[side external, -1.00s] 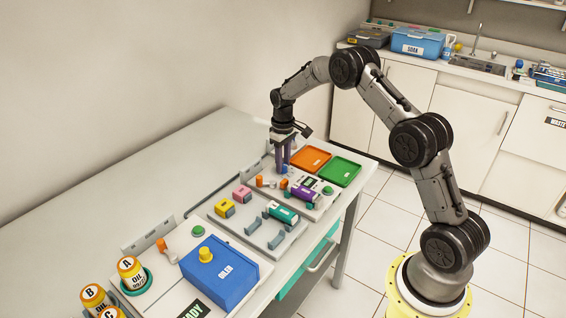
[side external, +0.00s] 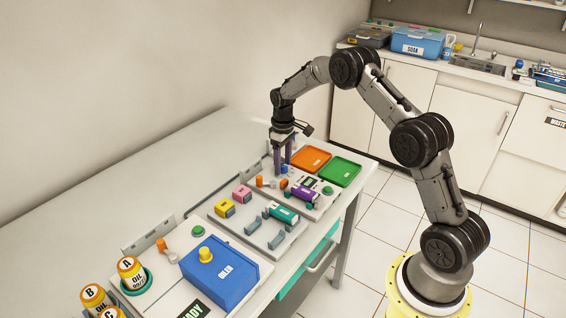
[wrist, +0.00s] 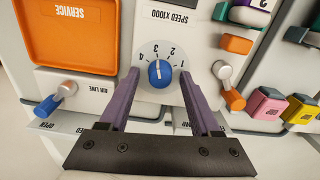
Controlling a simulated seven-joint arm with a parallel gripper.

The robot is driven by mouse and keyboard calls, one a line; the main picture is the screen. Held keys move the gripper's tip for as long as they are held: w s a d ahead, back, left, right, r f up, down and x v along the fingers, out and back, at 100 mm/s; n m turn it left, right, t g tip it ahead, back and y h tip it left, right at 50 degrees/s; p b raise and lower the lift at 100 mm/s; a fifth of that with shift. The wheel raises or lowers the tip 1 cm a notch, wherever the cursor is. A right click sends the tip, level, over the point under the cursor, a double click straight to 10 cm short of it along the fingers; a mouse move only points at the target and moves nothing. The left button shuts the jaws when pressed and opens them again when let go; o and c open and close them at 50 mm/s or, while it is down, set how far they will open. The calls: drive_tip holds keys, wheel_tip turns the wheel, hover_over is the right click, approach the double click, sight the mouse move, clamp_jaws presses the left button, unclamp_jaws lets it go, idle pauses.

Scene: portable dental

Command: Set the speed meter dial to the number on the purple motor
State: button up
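The speed dial is a blue knob (wrist: 161,74) on a white disc marked 1 to 4, upside down in the wrist view. Its white pointer line faces up the picture, about toward the 3. My gripper (wrist: 159,88) is open, with one purple finger on each side of the knob; contact cannot be told. In the side view my gripper (side external: 282,170) points down over the panel, with the blue knob (side external: 285,168) small between its fingers. The purple motor (side external: 302,194) lies in a teal holder nearby. In the wrist view its white label (wrist: 262,4) is cut off at the top edge; a digit like a 2 shows partly.
An orange SERVICE tray (wrist: 78,28) and a green tray (side external: 340,171) lie behind the panel. An orange-handled lever (wrist: 232,94) stands right of the dial, a blue-handled AIR LINE lever (wrist: 50,103) left. Pink (wrist: 265,103) and yellow (wrist: 300,108) blocks are farther right.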

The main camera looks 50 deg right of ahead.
sight(283, 165)
wheel_tip(283, 165, up, 14)
idle(0.8)
drive_tip(key=shift+f, duration=0.1)
